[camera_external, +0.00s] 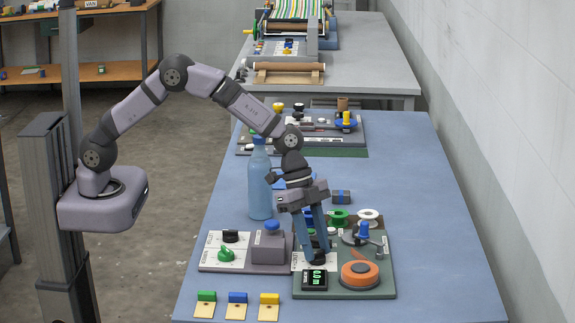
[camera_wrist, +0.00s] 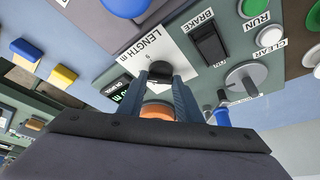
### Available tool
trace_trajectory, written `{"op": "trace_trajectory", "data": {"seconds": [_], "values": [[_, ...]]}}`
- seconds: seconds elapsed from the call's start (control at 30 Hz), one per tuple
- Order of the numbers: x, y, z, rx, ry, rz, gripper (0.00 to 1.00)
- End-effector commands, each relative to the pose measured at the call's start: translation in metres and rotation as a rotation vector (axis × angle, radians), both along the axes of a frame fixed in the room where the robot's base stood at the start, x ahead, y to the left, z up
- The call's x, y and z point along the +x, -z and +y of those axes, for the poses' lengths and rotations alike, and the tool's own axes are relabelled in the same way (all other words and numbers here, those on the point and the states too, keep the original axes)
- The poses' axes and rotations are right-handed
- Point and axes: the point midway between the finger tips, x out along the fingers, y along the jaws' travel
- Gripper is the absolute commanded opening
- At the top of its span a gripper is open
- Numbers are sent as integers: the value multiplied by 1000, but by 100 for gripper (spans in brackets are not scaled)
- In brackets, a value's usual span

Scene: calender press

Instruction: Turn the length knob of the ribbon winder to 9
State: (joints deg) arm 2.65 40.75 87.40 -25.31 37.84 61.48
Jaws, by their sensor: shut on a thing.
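The ribbon winder (camera_external: 385,262) is a green-grey board at the front of the blue table, with an orange ribbon spool (camera_external: 359,272) and a small black display (camera_external: 314,280) with green digits too small to read surely. Its length knob (camera_wrist: 160,69) is black and sits on a white plate marked LENGTH m (camera_wrist: 150,46). My gripper (camera_external: 318,249) reaches down over this plate. In the wrist view my gripper (camera_wrist: 159,82) has its two blue-grey fingers shut on the knob from both sides. The fingers hide most of the scale, so the knob's setting cannot be read.
A black BRAKE rocker (camera_wrist: 210,45), a green RUN button (camera_wrist: 253,8) and a grey knob (camera_wrist: 244,79) are close by on the winder. Left of it is a panel with a green knob (camera_external: 226,254). A blue bottle (camera_external: 259,185) stands behind. The table's right side is clear.

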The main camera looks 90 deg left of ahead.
Motion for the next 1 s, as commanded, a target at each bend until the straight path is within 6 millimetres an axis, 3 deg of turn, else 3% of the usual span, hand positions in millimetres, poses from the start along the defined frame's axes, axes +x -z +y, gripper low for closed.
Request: {"op": "trace_trajectory", "data": {"seconds": [0.07,0.6,1.0], "values": [[2,7,1,-1,63,-5,9],[5,-1,2,0,546,-3,9],[6,-1,2,1,726,-1,9]]}}
